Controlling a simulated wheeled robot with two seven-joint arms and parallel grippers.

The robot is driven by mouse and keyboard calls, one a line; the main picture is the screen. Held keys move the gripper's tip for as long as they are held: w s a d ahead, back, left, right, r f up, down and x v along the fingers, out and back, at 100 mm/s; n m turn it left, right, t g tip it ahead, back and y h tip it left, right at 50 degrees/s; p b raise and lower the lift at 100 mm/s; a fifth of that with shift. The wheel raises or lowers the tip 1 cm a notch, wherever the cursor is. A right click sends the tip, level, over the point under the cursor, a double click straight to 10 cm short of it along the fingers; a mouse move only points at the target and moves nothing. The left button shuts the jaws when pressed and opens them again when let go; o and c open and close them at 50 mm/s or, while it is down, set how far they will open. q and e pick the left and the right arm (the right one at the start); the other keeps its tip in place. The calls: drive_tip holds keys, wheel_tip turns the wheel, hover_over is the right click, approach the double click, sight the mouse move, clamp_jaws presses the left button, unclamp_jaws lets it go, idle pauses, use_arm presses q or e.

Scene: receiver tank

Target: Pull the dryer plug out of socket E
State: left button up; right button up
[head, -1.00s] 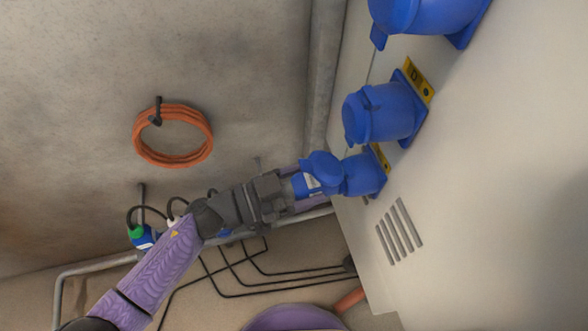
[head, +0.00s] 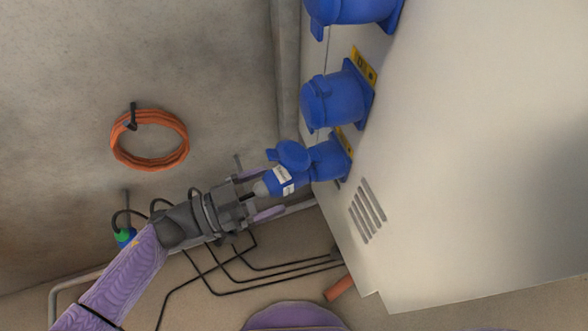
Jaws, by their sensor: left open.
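Socket E (head: 332,158) is the lowest blue socket on the pale cabinet, its lid (head: 293,154) swung open. I cannot read its label. The dryer plug (head: 286,180), blue with a white label and a grey rear end, sits at the socket's mouth in line with it. I cannot tell how deep it is in. My left gripper (head: 264,193) is open behind the plug, its purple fingertips apart on either side of the plug's grey rear end. I see no firm contact. My right gripper is not in view.
Two more blue sockets, the nearer marked D (head: 335,98), are above on the cabinet (head: 460,160). An orange hose coil (head: 150,140) hangs on the wall. Black cables (head: 270,268) run below the gripper. A purple round object (head: 295,316) is at the bottom edge.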

use_arm(q)
drive_tip(key=shift+s+a+n+t+y+b, duration=0.2)
drive_tip(key=shift+a+n+t+b, duration=0.35)
drive_tip(key=shift+b, duration=0.55)
drive_tip(key=shift+s+a+n+t+y+b, duration=0.1)
drive_tip(key=shift+a+n+t+y+b, duration=0.2)
drive_tip(key=shift+a+b, duration=0.6)
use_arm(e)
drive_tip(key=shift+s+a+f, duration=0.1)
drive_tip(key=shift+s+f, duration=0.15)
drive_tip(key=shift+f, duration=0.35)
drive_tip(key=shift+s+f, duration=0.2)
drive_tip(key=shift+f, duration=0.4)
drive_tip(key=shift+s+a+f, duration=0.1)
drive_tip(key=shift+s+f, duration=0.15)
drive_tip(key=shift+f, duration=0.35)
